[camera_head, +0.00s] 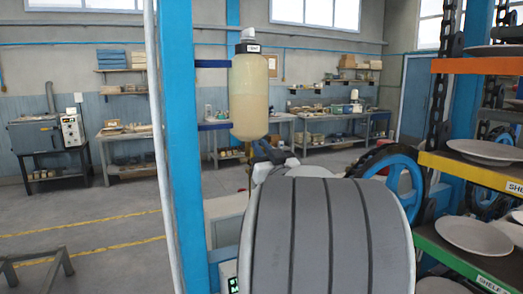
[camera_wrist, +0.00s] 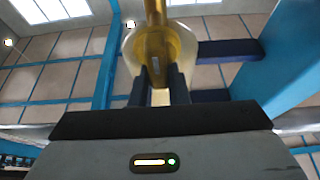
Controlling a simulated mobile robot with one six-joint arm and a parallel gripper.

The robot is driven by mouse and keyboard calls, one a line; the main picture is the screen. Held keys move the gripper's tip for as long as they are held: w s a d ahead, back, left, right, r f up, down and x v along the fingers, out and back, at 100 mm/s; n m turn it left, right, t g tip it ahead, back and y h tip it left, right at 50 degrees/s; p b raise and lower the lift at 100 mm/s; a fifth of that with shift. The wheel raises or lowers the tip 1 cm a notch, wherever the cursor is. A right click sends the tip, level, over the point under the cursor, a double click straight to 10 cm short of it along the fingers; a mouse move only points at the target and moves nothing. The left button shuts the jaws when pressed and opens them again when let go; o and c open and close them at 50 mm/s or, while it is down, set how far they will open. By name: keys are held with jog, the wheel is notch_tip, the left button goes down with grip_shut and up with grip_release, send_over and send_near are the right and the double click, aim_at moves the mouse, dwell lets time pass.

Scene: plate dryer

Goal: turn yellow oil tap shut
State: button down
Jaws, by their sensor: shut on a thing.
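The yellow tap (camera_wrist: 155,48) hangs under the oil tank in the wrist view, with its handle low between my fingers. My gripper (camera_wrist: 158,82) is shut on the yellow handle from below, one dark finger on each side. In the head view the cream oil tank (camera_head: 249,98) is fixed to the blue post. My gripper (camera_head: 266,152) shows small just below and right of the tank, mostly behind my grey arm. The tap is mostly hidden there, and its exact turn angle cannot be told.
The blue post (camera_head: 184,130) stands left of the tank. A blue wheel (camera_head: 405,180) with a dark rim and a rack with plates (camera_head: 482,152) stand close on the right. Workbenches (camera_head: 125,145) line the back wall. Open floor lies at left.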

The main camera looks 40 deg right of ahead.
jog(key=shift+f+n+b, duration=0.3)
jog(key=shift+f+b, duration=0.2)
jog(key=shift+b, duration=0.05)
jog(key=n+y+b, duration=0.1)
jog(key=b, duration=0.1)
jog(key=n+y+b, duration=0.1)
jog(key=n+b, duration=0.1)
jog(key=shift+w+a+f+n, duration=0.1)
jog(key=shift+a+f+n, duration=0.1)
jog(key=shift+f+n, duration=0.15)
jog(key=shift+w+a+f+n+g+y+b, duration=0.2)
jog(key=shift+n+g+y+b, duration=0.65)
jog(key=shift+n, duration=2.15)
jog(key=shift+s+a+f+n+g+y+b, duration=0.2)
jog(key=shift+n+g+y+b, duration=0.65)
jog(key=shift+n, duration=2.1)
jog(key=shift+w+a+n+g+y+b, duration=0.15)
jog(key=shift+a+n+g+y+b, duration=0.2)
jog(key=shift+n+y+b, duration=1.8)
jog(key=shift+r+n+h+p, duration=0.1)
jog(key=shift+n+h+p, duration=0.65)
jog(key=shift+n+h, duration=0.25)
jog(key=c, duration=1.4)
grip_release()
jog(key=shift+w+d, duration=0.1)
jog(key=shift+d, duration=0.05)
